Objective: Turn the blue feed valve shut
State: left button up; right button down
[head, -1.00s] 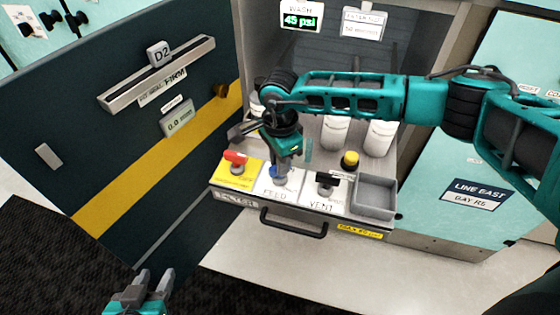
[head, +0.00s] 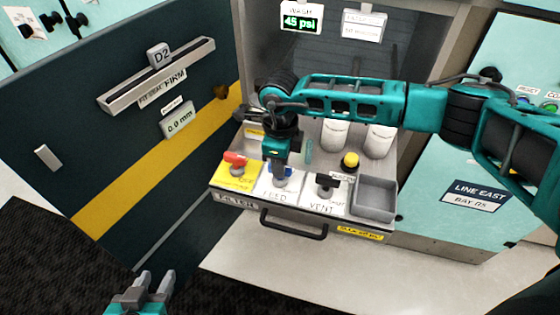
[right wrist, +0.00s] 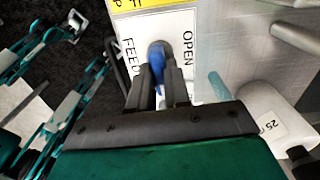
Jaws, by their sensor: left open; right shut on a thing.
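The blue feed valve handle (head: 271,170) sits on the white FEED plate (head: 268,193) of the pull-out panel, partly hidden by my right gripper. My right gripper (head: 281,180) reaches down from above and is shut on the handle. In the right wrist view the handle (right wrist: 157,62) shows at the fingertips (right wrist: 160,92), between the FEED and OPEN lettering. Its full pointing direction is hard to tell. My left gripper (head: 155,281) is open and empty, low in the head view, over the dark floor.
A red-handled valve (head: 235,158) on a yellow plate stands left of FEED. A black VENT valve (head: 325,181), a yellow button (head: 350,160) and an empty grey bin (head: 374,199) lie to the right. White canisters (head: 335,134) stand behind. A gauge reads 45 psi (head: 300,22).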

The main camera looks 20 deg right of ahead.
jog(key=shift+m, duration=0.3)
dwell(0.4)
jog(key=c, duration=1.1)
grip_release()
notch_tip(320, 180, up, 13)
jog(key=shift+p, duration=0.45)
